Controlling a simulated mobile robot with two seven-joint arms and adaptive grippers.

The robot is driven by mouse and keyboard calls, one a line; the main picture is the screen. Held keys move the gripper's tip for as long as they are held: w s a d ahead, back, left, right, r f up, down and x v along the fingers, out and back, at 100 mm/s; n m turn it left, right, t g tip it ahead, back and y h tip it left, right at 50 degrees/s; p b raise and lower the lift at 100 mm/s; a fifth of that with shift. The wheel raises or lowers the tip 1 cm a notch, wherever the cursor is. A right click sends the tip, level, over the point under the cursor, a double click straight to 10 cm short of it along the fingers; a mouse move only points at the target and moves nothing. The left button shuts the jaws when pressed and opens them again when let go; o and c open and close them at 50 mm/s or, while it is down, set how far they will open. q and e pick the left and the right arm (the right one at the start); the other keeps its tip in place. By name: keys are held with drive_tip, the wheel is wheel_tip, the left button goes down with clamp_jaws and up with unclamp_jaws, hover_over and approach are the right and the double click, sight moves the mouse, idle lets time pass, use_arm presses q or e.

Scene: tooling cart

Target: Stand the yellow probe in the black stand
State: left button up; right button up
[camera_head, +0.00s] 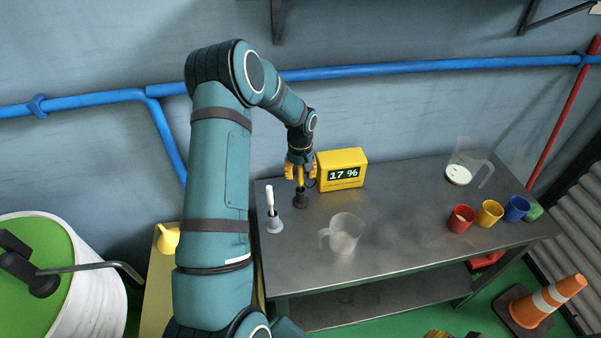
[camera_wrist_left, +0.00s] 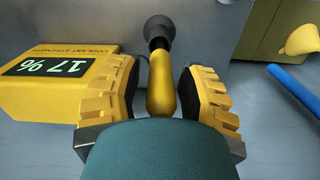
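The yellow probe (camera_head: 300,177) stands upright with its lower end in the black stand (camera_head: 300,200), on the cart's top near the back left. In the left wrist view the probe's yellow handle (camera_wrist_left: 161,88) runs into the mouth of the black stand (camera_wrist_left: 158,33). My left gripper (camera_head: 301,172) is above the stand with its fingers on either side of the handle. In the left wrist view a gap shows between each finger pad and the handle, so the gripper is open around it. Only a yellow bit of my right gripper (camera_head: 437,333) shows at the bottom edge.
A yellow display box (camera_head: 342,169) reading 17 % stands right beside the left gripper. A white-handled tool in a grey holder (camera_head: 274,224) and a clear jug (camera_head: 343,235) are nearby. Red, yellow and blue cups (camera_head: 489,213) and another jug (camera_head: 467,165) stand to the right.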

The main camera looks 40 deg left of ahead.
drive_tip(key=shift+r, duration=0.1)
use_arm(q)
drive_tip(key=shift+r, duration=0.25)
drive_tip(key=r, duration=1.2)
drive_tip(key=shift+w+a, duration=0.2)
use_arm(e)
drive_tip(key=shift+r, duration=0.15)
use_arm(q)
drive_tip(key=shift+s+f, duration=0.1)
drive_tip(key=shift+f, duration=0.05)
use_arm(e)
drive_tip(key=shift+s, duration=0.15)
